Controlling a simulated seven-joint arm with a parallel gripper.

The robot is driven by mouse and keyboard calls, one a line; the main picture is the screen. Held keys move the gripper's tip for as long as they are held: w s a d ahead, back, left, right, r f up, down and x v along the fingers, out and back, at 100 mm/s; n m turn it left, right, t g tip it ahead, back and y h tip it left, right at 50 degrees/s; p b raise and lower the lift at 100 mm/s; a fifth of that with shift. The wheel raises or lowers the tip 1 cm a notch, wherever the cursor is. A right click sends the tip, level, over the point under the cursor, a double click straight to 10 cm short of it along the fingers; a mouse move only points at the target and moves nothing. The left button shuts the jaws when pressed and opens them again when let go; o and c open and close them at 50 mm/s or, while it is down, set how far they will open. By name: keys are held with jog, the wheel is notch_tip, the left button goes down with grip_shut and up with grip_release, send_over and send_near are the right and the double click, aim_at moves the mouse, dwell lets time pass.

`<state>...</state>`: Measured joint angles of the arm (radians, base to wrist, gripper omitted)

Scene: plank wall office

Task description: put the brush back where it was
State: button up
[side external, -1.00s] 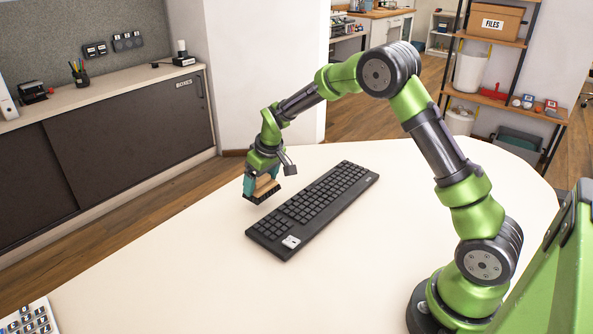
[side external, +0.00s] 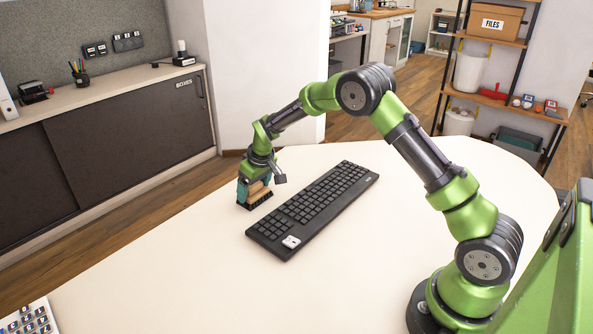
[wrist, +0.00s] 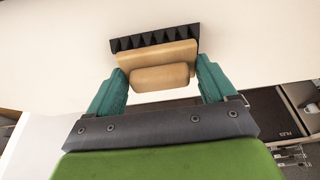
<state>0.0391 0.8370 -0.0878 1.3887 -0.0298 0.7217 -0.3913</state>
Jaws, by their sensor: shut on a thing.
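The brush has a tan wooden body and dark bristles. In the wrist view the brush (wrist: 158,62) sits between the teal fingers of my gripper (wrist: 160,85), with its black bristles on the far side. In the side external view my gripper (side external: 254,190) is shut on the brush (side external: 258,198), bristles down, at the table's left part. The bristles look at or very near the table top; I cannot tell if they touch. A black keyboard (side external: 315,208) lies just to the right of the brush, apart from it.
The white table (side external: 190,265) is clear in front of the brush and keyboard. A white key block (side external: 28,318) stands at the lower left edge. A low dark cabinet (side external: 130,145) stands beyond the table, with a pen cup (side external: 80,75) on it.

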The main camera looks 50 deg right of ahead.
jog(key=o, duration=0.8)
jog(key=s+a+r+m+t, duration=0.1)
jog(key=s+r, duration=0.4)
jog(key=r, duration=0.4)
jog(key=s+a+r, duration=0.1)
jog(key=s+r, duration=0.3)
jog(key=r, duration=0.6)
jog(key=s+a+r+m+t, duration=0.1)
jog(key=s+a, duration=0.1)
jog(key=s, duration=0.6)
jog(key=s+a+r+m+t+y, duration=0.1)
jog(key=s+a, duration=0.1)
jog(key=s, duration=0.6)
jog(key=s+a+r+m+y, duration=0.1)
jog(key=s+a, duration=0.1)
jog(key=s, duration=0.6)
jog(key=shift+s+a+r+t, duration=0.1)
jog(key=shift+s+r+t, duration=0.1)
jog(key=shift+r+t, duration=0.2)
